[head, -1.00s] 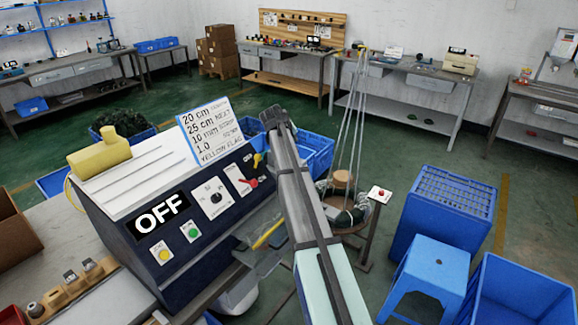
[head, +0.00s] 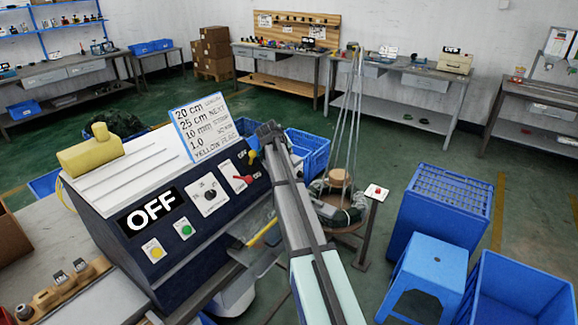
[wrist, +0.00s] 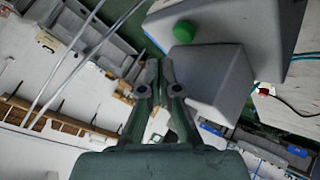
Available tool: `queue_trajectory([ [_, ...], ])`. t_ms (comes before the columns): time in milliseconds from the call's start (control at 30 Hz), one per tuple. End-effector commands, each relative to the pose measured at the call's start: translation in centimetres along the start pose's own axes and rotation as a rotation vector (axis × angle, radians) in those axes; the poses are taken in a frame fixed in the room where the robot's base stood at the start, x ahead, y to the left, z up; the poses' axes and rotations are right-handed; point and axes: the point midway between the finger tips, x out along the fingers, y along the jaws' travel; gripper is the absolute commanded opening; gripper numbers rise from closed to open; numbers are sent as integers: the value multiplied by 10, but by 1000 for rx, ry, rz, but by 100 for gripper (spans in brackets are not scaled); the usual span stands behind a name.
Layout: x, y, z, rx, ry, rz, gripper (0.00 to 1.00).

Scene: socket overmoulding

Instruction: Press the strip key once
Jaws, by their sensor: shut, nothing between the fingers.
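The dark blue machine (head: 112,236) stands on the bench in the head view, its display (head: 152,211) reading OFF. Its sloping front has a yellow key (head: 153,250) and a green key (head: 183,230); their small labels are too blurred to read, so I cannot tell which is the strip key. A black knob (head: 208,195) and a red lever (head: 241,179) sit to the right. In the wrist view my gripper (wrist: 159,66) is shut and empty. A green round button (wrist: 183,31) on a grey body shows beyond the fingertips, apart from them. The fingers are not distinguishable in the head view.
A handwritten card (head: 206,127) stands behind the panel. A yellow piece (head: 90,153) lies on the machine's top. A red button on a stand (head: 377,191), a blue stool (head: 430,268) and blue crates (head: 448,213) stand right. Open floor lies behind.

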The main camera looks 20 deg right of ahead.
Motion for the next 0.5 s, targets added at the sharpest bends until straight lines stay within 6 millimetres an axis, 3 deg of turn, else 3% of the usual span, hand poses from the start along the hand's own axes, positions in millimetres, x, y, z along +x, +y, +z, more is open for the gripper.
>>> queue_trajectory([
  [133, 9, -7, 7, 0, 0, 0, 0],
  [500, 11, -8, 8, 0, 0, 0, 0],
])
